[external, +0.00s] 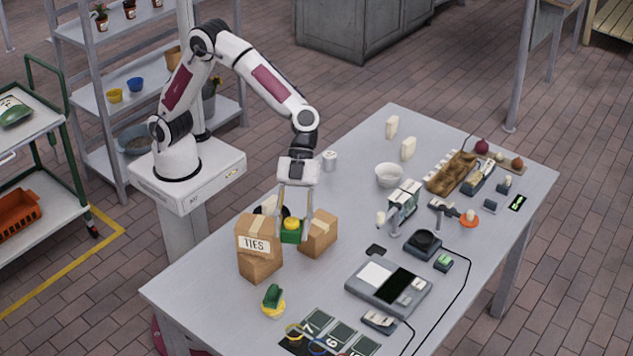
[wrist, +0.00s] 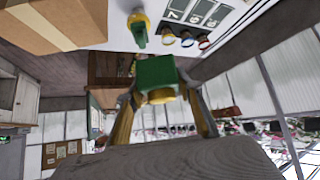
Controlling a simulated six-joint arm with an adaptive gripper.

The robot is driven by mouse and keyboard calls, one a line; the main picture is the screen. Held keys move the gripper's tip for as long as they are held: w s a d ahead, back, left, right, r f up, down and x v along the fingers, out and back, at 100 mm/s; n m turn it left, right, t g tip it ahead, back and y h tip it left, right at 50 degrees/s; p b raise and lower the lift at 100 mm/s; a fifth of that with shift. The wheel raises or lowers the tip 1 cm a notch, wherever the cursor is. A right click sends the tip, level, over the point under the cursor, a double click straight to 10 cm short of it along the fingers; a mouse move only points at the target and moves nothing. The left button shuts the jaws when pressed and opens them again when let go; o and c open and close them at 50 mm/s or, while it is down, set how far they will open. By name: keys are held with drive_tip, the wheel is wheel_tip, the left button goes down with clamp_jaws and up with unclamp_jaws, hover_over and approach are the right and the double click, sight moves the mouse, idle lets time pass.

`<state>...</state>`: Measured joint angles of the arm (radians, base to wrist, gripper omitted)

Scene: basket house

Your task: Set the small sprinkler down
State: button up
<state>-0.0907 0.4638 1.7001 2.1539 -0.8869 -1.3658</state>
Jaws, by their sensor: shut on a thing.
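The small sprinkler, a green block with a yellow part, (external: 291,234) is between the fingers of my gripper (external: 294,226). In the external view it is between two cardboard boxes, with its yellow part up. In the wrist view the green block (wrist: 156,72) sits at the fingertips, and my gripper (wrist: 160,92) is shut on it. I cannot tell whether its underside touches the table. Another green and yellow piece (external: 273,299) stands apart on the table near the front left edge; it also shows in the wrist view (wrist: 139,26).
The cardboard box marked TIES (external: 259,248) stands close on the left, and a smaller box (external: 318,234) close on the right. A dark round thing shows partly behind the TIES box. Numbered dark plates (external: 318,321) and a grey device (external: 388,289) lie toward the front. Bare table (external: 205,278) lies at left.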

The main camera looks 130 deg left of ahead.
drive_tip(key=w+a+n+t+y, duration=0.1)
drive_tip(key=w+a+n+t, duration=0.3)
drive_tip(key=w, duration=0.7)
wheel_tip(320, 180, down, 11)
drive_tip(key=g, duration=0.2)
drive_tip(key=shift+a+m, duration=0.4)
drive_tip(key=shift+a, duration=0.05)
drive_tip(key=shift+f, duration=0.1)
drive_tip(key=shift+f, duration=3.05)
drive_tip(key=shift+f, duration=0.1)
drive_tip(key=shift+f, duration=1.75)
drive_tip(key=shift+f, duration=0.1)
drive_tip(key=o, duration=1.3)
drive_tip(key=shift+c, duration=0.2)
